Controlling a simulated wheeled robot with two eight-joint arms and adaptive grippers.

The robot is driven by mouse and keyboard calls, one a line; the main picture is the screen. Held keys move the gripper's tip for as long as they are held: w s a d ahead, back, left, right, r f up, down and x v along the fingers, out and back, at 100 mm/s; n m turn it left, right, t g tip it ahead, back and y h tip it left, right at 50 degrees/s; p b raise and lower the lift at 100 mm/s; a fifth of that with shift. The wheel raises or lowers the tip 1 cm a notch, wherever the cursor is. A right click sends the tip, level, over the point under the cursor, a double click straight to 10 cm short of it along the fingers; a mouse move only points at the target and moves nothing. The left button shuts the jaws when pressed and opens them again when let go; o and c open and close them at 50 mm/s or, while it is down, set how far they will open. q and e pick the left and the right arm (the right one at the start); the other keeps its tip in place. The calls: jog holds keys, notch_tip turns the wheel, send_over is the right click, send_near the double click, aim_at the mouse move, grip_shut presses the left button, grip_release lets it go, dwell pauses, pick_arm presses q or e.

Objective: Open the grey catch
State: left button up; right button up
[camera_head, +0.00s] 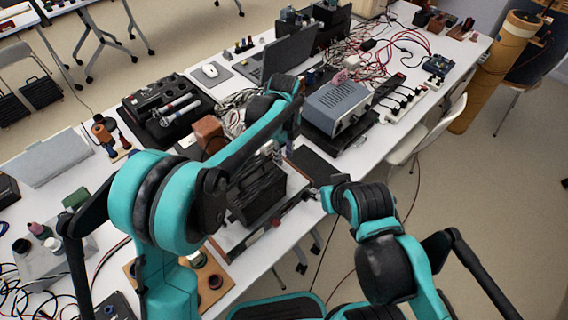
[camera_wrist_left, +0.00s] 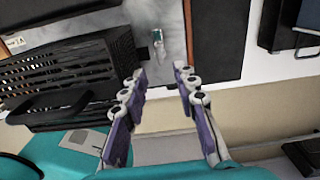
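The slatted box (camera_wrist_left: 60,80) is left of the fingers in the wrist view, and a dark panel (camera_wrist_left: 218,40) is right. A grey instrument (camera_head: 338,103), power strip (camera_head: 405,103) and tangled cables crowd the table behind. Open floor lies right of the table.

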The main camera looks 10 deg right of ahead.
pick_arm(q)
notch_tip(320, 180, up, 4)
jog(key=shift+f, duration=0.1)
dwell(0.5)
jog(key=a+r+n, duration=0.1)
jog(key=a+n, duration=0.1)
jog(key=s+a+r+n, duration=0.1)
jog(key=a+r+n, duration=0.1)
jog(key=a, duration=0.1)
jog(key=s+a+r+n+t, duration=0.1)
jog(key=a, duration=0.1)
jog(key=shift+a+r+n+h, duration=0.2)
jog(key=shift+a+n+h, duration=0.1)
jog(key=shift+a+n, duration=0.1)
jog(key=s+a+f+n+t, duration=0.1)
jog(key=s+a+n+t, duration=0.5)
jog(key=s+a+n, duration=1.1)
jog(key=a+n, duration=0.3)
jog(key=n, duration=0.3)
jog(key=shift+a, duration=0.3)
